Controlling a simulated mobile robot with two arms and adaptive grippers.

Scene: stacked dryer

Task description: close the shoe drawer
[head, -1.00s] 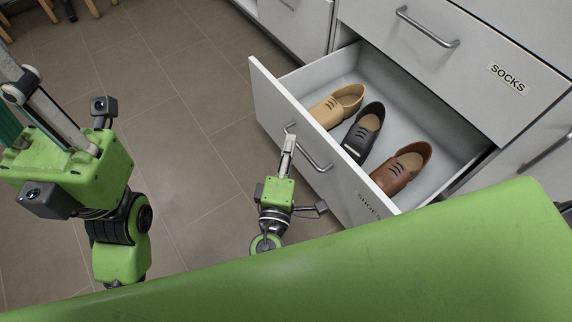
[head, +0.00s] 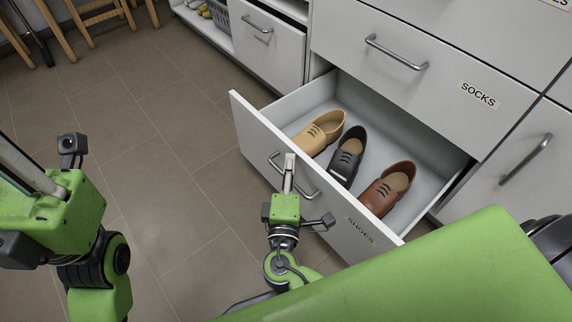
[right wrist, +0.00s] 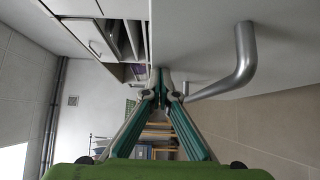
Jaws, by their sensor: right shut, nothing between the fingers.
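The shoe drawer (head: 355,225), with a white front marked SHOES, stands pulled out of the cabinet. In it lie a tan shoe (head: 323,130), a black shoe (head: 346,157) and a brown shoe (head: 386,190). My right gripper (head: 290,157) is shut and empty at the outside of the drawer front, overlapping its metal handle in the head view. In the right wrist view, the shut fingertips (right wrist: 163,84) are beside the curved handle (right wrist: 244,62); contact is unclear. My left gripper (head: 22,168) is at the left edge, partly out of view, and its opening is unclear.
The closed socks drawer (head: 420,80) is above the shoe drawer. Wooden stools (head: 95,15) stand at the back left. The tiled floor (head: 160,130) before the cabinets is clear.

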